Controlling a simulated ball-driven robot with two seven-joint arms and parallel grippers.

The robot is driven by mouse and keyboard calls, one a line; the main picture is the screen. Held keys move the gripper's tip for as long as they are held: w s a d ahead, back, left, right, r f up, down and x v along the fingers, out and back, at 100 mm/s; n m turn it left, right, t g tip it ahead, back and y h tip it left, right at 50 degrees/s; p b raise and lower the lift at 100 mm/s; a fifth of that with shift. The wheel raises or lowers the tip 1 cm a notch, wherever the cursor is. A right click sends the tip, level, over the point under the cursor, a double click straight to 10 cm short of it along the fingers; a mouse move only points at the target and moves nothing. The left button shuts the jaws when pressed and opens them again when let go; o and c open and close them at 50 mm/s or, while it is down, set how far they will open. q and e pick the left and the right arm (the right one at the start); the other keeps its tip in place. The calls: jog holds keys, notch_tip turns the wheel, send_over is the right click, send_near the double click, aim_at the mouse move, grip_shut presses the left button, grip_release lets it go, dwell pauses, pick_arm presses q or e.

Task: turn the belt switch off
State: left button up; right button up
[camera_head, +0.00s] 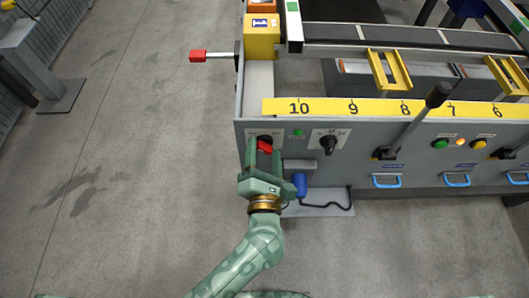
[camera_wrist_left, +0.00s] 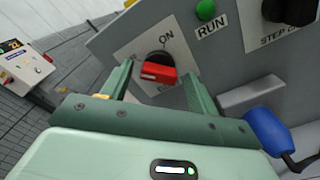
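The belt switch (camera_head: 265,146) is a rotary knob with a red handle and black base on the grey front panel. In the left wrist view the red handle (camera_wrist_left: 158,72) lies roughly crosswise, with the word ON above it; the lower label is mostly hidden. My left gripper (camera_head: 264,152) is at the panel, its two fingers apart, one on each side of the red handle. In the left wrist view gaps show between the fingers (camera_wrist_left: 157,82) and the handle, so it is not gripped. My right gripper is not in view.
A green RUN lamp (camera_head: 298,132) and a black step knob (camera_head: 328,145) are right of the switch. A blue plug-like part (camera_head: 299,184) with a black cable is below. A black-knobbed lever (camera_head: 437,95) projects farther right. Open floor (camera_head: 130,190) lies left.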

pick_arm(q)
jog(key=shift+s, duration=0.35)
jog(key=s+p, duration=0.2)
jog(key=s, duration=0.9)
jog(key=shift+s+p, duration=0.2)
jog(key=shift+p, duration=0.2)
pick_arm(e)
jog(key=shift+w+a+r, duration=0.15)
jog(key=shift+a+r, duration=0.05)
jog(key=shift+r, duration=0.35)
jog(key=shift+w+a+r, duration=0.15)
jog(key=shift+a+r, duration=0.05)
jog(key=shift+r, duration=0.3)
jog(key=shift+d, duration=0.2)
